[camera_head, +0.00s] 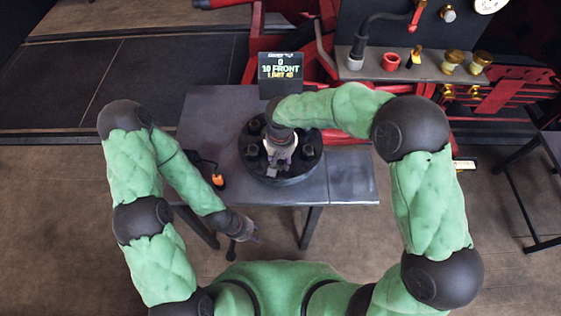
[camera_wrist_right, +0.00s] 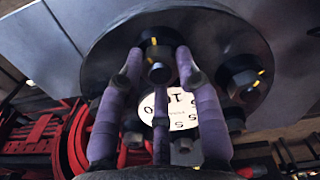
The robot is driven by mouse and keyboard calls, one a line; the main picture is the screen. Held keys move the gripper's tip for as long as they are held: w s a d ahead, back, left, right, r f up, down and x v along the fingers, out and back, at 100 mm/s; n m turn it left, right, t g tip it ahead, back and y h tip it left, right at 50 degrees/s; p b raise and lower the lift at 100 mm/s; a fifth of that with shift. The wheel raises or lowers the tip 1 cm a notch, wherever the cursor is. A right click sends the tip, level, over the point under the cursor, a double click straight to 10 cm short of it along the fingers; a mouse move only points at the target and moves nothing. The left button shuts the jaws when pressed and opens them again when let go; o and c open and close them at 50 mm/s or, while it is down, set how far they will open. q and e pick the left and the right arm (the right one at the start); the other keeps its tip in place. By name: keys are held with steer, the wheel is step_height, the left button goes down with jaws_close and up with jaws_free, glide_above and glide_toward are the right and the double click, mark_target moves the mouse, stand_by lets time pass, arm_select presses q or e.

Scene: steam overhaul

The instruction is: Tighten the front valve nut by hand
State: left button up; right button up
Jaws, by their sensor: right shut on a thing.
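A dark round valve flange (camera_head: 307,173) sits on the grey table, with several dark nuts around its top. It fills the upper part of the right wrist view (camera_wrist_right: 100,62). My right gripper (camera_head: 280,165) reaches down over the flange. In the right wrist view its purple fingers (camera_wrist_right: 160,60) are closed around a dark nut (camera_wrist_right: 159,71) with a yellow mark above it.
A small black display (camera_head: 281,68) with "FRONT" in its text stands behind the flange. An orange-and-black tool (camera_head: 217,180) lies at the table's left. Another nut with yellow marks (camera_wrist_right: 243,80) sits beside the held one. Red machinery and brass fittings (camera_head: 453,60) stand behind.

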mark_target(280, 162)
steer(key=shift+m+b, duration=0.5)
steer(key=shift+m, duration=1.2)
steer(key=o, duration=1.2)
steer(key=shift+c, duration=0.2)
steer(key=shift+r, duration=0.1)
step_height(280, 162, up, 12)
